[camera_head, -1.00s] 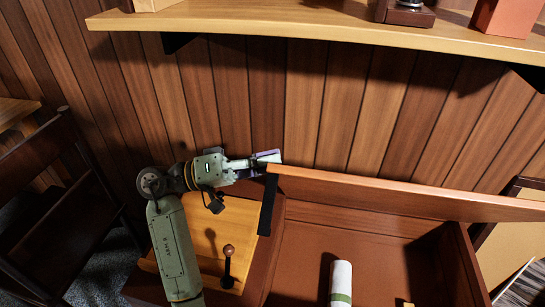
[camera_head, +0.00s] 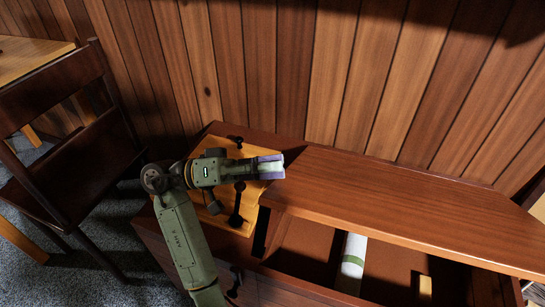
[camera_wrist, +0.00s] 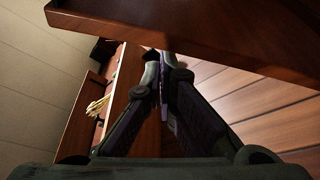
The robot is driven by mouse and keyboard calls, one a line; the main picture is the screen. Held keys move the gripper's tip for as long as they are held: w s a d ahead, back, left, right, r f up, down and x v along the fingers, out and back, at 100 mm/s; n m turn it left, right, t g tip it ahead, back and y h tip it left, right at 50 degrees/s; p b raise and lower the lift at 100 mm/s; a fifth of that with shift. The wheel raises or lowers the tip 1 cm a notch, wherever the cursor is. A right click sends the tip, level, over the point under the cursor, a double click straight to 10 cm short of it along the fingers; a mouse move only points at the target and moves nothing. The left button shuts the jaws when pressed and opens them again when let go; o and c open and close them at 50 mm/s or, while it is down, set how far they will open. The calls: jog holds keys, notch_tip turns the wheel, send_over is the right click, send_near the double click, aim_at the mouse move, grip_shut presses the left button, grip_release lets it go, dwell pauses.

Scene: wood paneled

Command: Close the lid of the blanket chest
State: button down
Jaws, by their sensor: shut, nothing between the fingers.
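The blanket chest (camera_head: 222,264) stands against the paneled wall. Its reddish-brown lid (camera_head: 390,205) is tilted low over the box, partly open, with a gap at the front showing the inside. In the wrist view the lid (camera_wrist: 220,35) crosses the top of the picture. My gripper (camera_head: 282,167) is shut and empty at the lid's left end, above the chest's left part. Its fingers also show close together in the wrist view (camera_wrist: 160,58). Whether the fingertips touch the lid I cannot tell.
A light wooden panel with dark knobs (camera_head: 238,194) is on the chest's left part. A white roll with a green band (camera_head: 353,260) and a small yellow block (camera_head: 425,288) are inside the chest. A dark chair (camera_head: 75,150) stands at the left.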

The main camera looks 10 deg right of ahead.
jog(key=shift+f, duration=0.1)
dwell(0.4)
jog(key=v, duration=1.2)
